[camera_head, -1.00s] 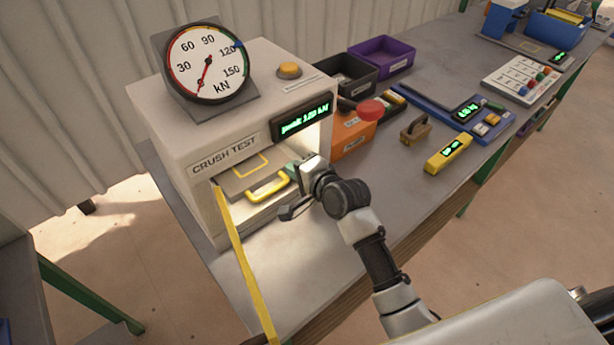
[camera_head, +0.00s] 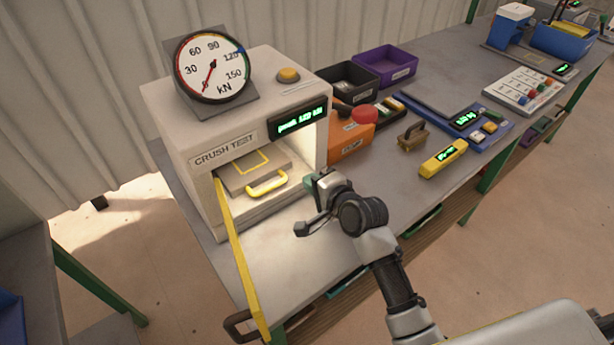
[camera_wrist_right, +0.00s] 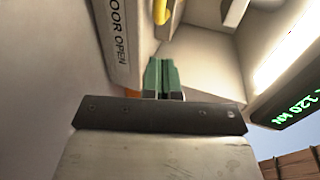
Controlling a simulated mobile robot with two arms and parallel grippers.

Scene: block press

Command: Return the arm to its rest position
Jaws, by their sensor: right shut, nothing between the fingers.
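My right gripper (camera_head: 311,184) is shut and empty, just in front of the right side of the crush test press opening. Its green fingertips also show together in the right wrist view (camera_wrist_right: 161,75), close to the press. The right arm reaches in from the lower right, over the bench front. The white press (camera_head: 185,122) has a lit chamber with a grey drawer or plate (camera_head: 245,172) and a yellow handle (camera_head: 267,183). A yellow-edged door (camera_head: 240,265) stands open, with "DOOR OPEN" lettering in the right wrist view. My left gripper is not in view.
An orange box (camera_head: 347,140), a red knob (camera_head: 365,115), a brown stamp-like block (camera_head: 412,138) and a yellow meter (camera_head: 443,158) stand right of the press. Black (camera_head: 348,82) and purple (camera_head: 385,66) bins are behind. The bench front beside the arm is clear.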

